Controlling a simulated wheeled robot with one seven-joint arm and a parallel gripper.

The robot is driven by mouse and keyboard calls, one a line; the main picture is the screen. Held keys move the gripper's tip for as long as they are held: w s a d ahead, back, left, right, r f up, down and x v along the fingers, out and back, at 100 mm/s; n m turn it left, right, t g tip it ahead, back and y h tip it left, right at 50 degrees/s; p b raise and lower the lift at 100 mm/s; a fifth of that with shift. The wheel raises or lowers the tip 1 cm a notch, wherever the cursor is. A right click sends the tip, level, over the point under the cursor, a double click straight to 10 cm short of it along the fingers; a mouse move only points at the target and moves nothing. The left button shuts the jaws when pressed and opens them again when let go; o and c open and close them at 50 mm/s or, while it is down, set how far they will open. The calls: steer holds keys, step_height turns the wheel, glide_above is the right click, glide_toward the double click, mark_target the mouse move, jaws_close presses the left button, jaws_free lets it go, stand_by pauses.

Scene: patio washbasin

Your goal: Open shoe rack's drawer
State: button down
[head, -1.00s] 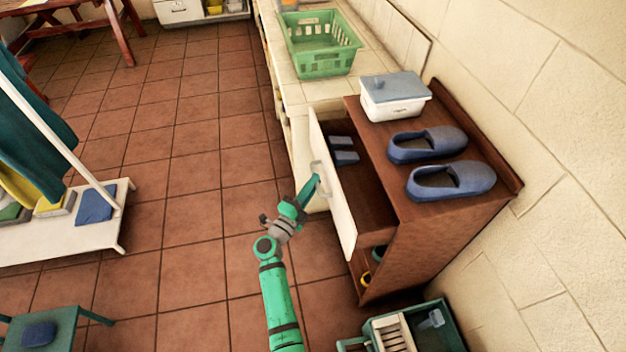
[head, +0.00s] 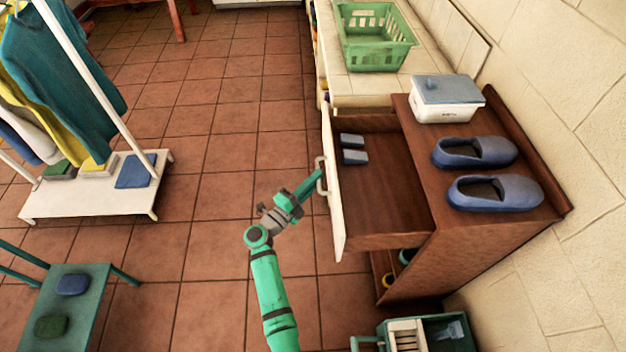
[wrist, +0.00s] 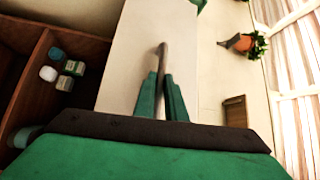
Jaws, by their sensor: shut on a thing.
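The brown wooden shoe rack (head: 495,225) stands against the wall at the right. Its drawer (head: 385,195) is pulled well out to the left, with a white front panel (head: 334,205) and bare wooden floor showing. Two small blue-grey blocks (head: 353,149) lie in the drawer's far end. My gripper (head: 312,186) is shut on the drawer's handle (head: 321,176), at the outer side of the front panel. In the wrist view my two green fingers (wrist: 166,98) close around the grey handle bar (wrist: 162,62) before the white panel (wrist: 135,50).
Blue slippers (head: 495,193) and a white box with a grey lid (head: 447,100) sit on the rack top. A green basket (head: 373,40) stands on the counter behind. A green crate (head: 430,335) is on the floor in front.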

steer(key=shift+s+d, duration=0.1)
steer(key=c, duration=1.8)
jaws_free()
steer(key=v, duration=1)
steer(key=shift+s+a, duration=0.25)
steer(key=shift+a, duration=0.05)
steer(key=s+d+r+n+t+y, duration=0.1)
steer(key=s+d+n+t+y, duration=0.2)
steer(key=s, duration=0.4)
steer(key=s+d+r+n+t+y, duration=0.1)
steer(key=s+d+r+n+t, duration=0.1)
steer(key=s+d+n, duration=0.35)
steer(key=s+r+n+g+y, duration=0.1)
steer(key=s+n+y, duration=0.2)
steer(key=s, duration=0.6)
steer(key=s+a+r+n+g+y, duration=0.1)
steer(key=s+r+n+g+y, duration=0.1)
steer(key=s+n, duration=0.5)
steer(key=s+r+n+g+y, duration=0.1)
steer(key=s+n+y, duration=0.2)
steer(key=s+n, duration=0.3)
steer(key=shift+s+a+r+g+y, duration=0.1)
steer(key=shift+s+a+g, duration=0.05)
steer(key=shift+s, duration=0.7)
steer(key=shift+s+a+r+g+y, duration=0.1)
steer(key=shift+s+a, duration=0.05)
steer(key=shift+s, duration=0.7)
steer(key=shift+s+a+r+g+y, duration=0.1)
steer(key=shift+s+g, duration=0.05)
steer(key=shift+s, duration=0.7)
